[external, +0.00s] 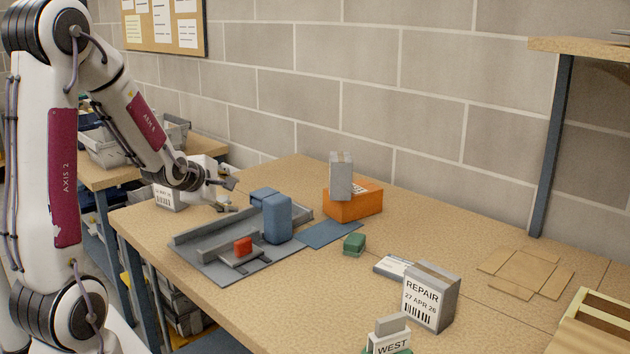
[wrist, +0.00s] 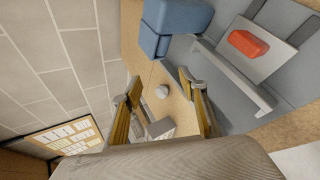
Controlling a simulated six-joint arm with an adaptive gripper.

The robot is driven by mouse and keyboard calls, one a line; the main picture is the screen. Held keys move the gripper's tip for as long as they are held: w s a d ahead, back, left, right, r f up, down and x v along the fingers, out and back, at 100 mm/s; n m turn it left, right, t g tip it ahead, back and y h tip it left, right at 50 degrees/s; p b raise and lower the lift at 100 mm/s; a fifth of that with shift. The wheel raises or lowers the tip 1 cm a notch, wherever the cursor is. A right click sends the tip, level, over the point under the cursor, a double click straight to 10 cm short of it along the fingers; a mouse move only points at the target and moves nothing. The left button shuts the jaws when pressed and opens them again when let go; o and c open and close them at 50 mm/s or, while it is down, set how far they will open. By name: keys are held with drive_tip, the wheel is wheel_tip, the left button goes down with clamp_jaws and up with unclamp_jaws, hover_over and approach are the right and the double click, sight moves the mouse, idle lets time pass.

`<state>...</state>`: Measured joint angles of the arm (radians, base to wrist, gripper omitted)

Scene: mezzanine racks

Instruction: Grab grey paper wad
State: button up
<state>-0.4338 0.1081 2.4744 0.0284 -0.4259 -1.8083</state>
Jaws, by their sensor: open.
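I cannot tell how far above the wad the fingertips are. In the external view my gripper (external: 230,197) hangs low over the bench's far left, left of the blue block; the wad cannot be made out there.
A grey tray fixture (external: 205,262) with a blue block (external: 277,218) and a red block (external: 243,245) stands close to my gripper. A labelled box (external: 168,197) is at the left edge. An orange box (external: 352,205) carries a grey box (external: 340,175). The wall is behind.

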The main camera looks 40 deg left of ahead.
sight(222, 201)
drive_tip(key=a+f+n+y, duration=0.1)
drive_tip(key=a+f+n, duration=0.1)
drive_tip(key=a+n, duration=0.1)
drive_tip(key=a+f+n+y, duration=0.1)
drive_tip(key=a+f+n, duration=0.1)
drive_tip(key=a+n, duration=0.2)
drive_tip(key=a+f+n+t+y, duration=0.1)
drive_tip(key=a+f+n, duration=0.1)
drive_tip(key=a+n, duration=0.2)
drive_tip(key=shift+f, duration=0.25)
drive_tip(key=shift+s+a+f+n, duration=0.15)
drive_tip(key=shift+s+a+n, duration=0.05)
drive_tip(key=shift+a+n, duration=0.3)
drive_tip(key=shift+w, duration=0.1)
drive_tip(key=shift+x, duration=2.9)
drive_tip(key=shift+x, duration=3)
drive_tip(key=shift+c, duration=0.4)
drive_tip(key=c, duration=0.5)
